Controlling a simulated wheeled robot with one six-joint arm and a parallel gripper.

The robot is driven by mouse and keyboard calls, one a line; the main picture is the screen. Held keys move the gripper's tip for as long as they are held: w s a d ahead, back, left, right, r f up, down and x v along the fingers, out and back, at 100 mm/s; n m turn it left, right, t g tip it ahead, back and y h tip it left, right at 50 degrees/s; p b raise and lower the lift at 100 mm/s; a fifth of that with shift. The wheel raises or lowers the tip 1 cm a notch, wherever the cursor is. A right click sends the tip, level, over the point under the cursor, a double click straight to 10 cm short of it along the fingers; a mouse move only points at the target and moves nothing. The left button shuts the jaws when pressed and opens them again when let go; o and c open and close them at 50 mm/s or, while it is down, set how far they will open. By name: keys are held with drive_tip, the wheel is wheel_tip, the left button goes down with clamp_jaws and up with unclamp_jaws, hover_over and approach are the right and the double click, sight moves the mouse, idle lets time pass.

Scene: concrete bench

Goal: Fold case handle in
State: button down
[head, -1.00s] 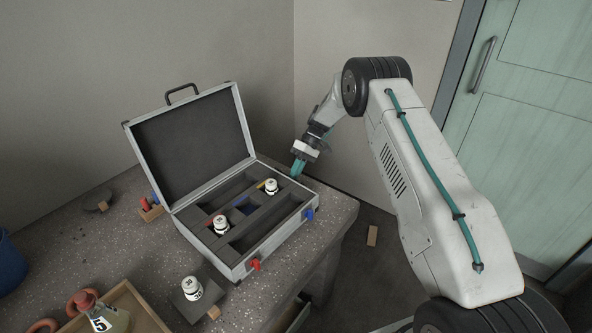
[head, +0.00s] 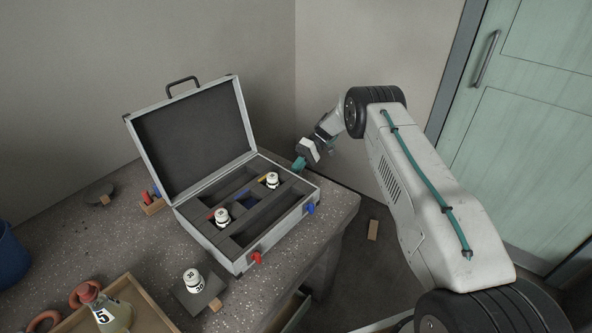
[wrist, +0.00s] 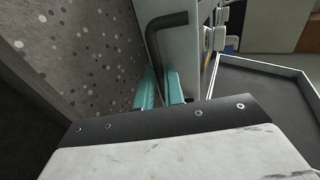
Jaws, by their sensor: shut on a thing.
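The silver case (head: 225,245) lies open on the bench, its dark-lined lid (head: 195,140) tipped up at the back. My gripper (head: 299,164) is at the case's right end. In the wrist view, its two teal fingers (wrist: 160,89) are shut on a dark, bent handle (wrist: 166,21) beside the case's pale outer wall (wrist: 194,45). The handle stands out from the wall there, and its lower part is hidden between the fingers. In the head view I cannot make this handle out. Another black handle (head: 182,83) shows on the lid's top edge.
Two white bottles (head: 222,218) (head: 272,180) stand in the case. A red latch (head: 257,258) and a blue latch (head: 310,208) sit on its front. Another bottle (head: 193,281) stands on a dark pad in front. A wooden tray (head: 150,310) with a flask is front left.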

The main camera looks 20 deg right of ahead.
drive_tip(key=c, duration=1.5)
unclamp_jaws()
drive_tip(key=v, duration=0.7)
drive_tip(key=shift+w+d+r, duration=0.2)
drive_tip(key=shift+d, duration=0.1)
